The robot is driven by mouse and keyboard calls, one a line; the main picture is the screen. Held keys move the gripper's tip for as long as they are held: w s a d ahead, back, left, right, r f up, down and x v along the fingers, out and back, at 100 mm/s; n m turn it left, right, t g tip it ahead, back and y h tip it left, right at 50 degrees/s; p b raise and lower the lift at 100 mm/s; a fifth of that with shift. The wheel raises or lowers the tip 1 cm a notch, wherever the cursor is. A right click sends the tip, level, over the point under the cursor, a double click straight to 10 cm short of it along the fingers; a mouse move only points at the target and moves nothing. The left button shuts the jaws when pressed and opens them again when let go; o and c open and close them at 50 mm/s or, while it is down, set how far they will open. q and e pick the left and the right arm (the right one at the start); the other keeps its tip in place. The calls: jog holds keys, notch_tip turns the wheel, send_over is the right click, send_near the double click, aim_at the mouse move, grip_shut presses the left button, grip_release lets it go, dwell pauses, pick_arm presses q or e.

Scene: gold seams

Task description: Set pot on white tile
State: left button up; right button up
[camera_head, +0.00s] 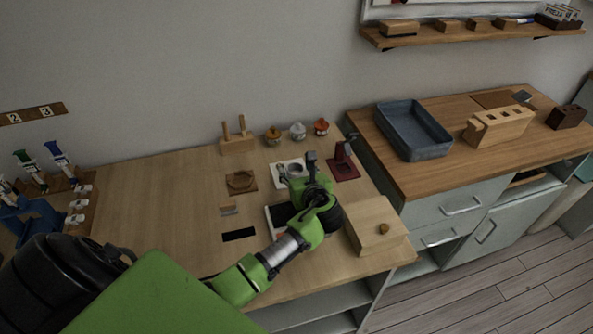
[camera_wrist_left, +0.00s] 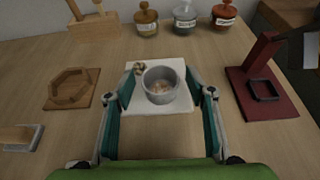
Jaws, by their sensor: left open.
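In the head view the pot (camera_head: 295,169) and tile (camera_head: 280,166) are partly hidden by my left gripper (camera_head: 296,170). My left gripper is open, and in the wrist view (camera_wrist_left: 161,92) its two fingers stand on either side of the pot. Gaps show between the fingers and the pot. My right gripper is not in view.
A wooden piece with an octagonal recess (camera_wrist_left: 71,89) lies left of the tile. A dark red stand (camera_wrist_left: 262,85) is to the right. Several labelled jars (camera_wrist_left: 184,18) and a wooden peg block (camera_wrist_left: 94,27) stand behind. A wooden box (camera_head: 375,226) sits at the table's right edge.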

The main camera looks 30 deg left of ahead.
pick_arm(q)
jog(key=v, duration=1.1)
jog(key=shift+d+r, duration=0.1)
jog(key=shift+r, duration=0.05)
jog(key=shift+s+d+r, duration=0.15)
jog(key=shift+s+d, duration=0.15)
